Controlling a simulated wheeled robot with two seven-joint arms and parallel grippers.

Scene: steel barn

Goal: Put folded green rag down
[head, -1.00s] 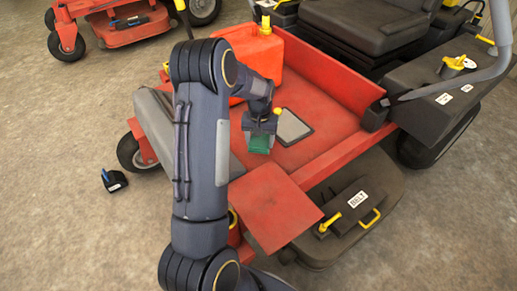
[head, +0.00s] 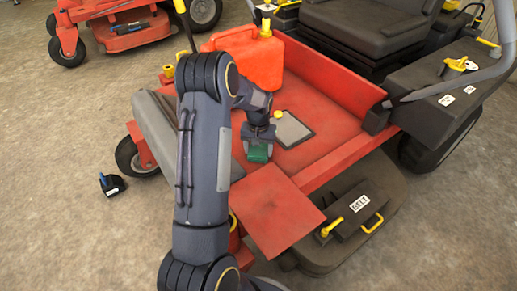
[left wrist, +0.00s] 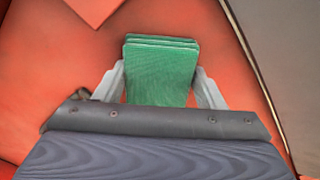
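The folded green rag (head: 258,152) shows at the tip of my left gripper (head: 258,146), low over the red deck of the near mower. In the left wrist view the rag (left wrist: 160,75) is a layered green block between the two grey fingers of my left gripper (left wrist: 161,75). The fingertips meet its sides, so the gripper is shut on it. I cannot tell whether its underside touches the deck. My right gripper is not in view.
A red fuel can (head: 252,62) stands behind. A red flat panel (head: 277,208) is in front. A black box labelled BELT (head: 357,207) sits at the lower right.

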